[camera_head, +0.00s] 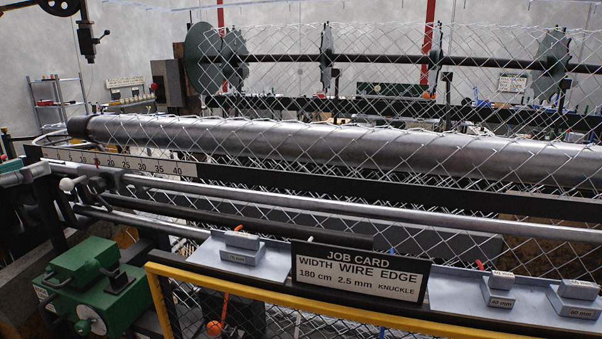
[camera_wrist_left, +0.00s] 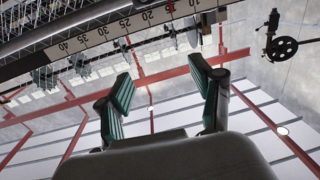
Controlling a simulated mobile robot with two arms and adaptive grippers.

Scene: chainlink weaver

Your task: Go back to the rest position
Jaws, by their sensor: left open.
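My left gripper (camera_wrist_left: 161,84) shows in the left wrist view with its two green-padded fingers spread apart. Nothing is between the fingers. Past them are the red beams (camera_wrist_left: 150,80) and pale panels of the building, and a numbered scale (camera_wrist_left: 110,32) crosses the top left. My right gripper is in neither view.
A long steel roller (camera_head: 330,145) with wire mesh spans the head view. A numbered scale (camera_head: 120,163) lies below it. A job card sign (camera_head: 358,272) stands on the yellow-edged front rail (camera_head: 330,310), beside grey blocks (camera_head: 500,290). A green machine unit (camera_head: 90,285) is at lower left.

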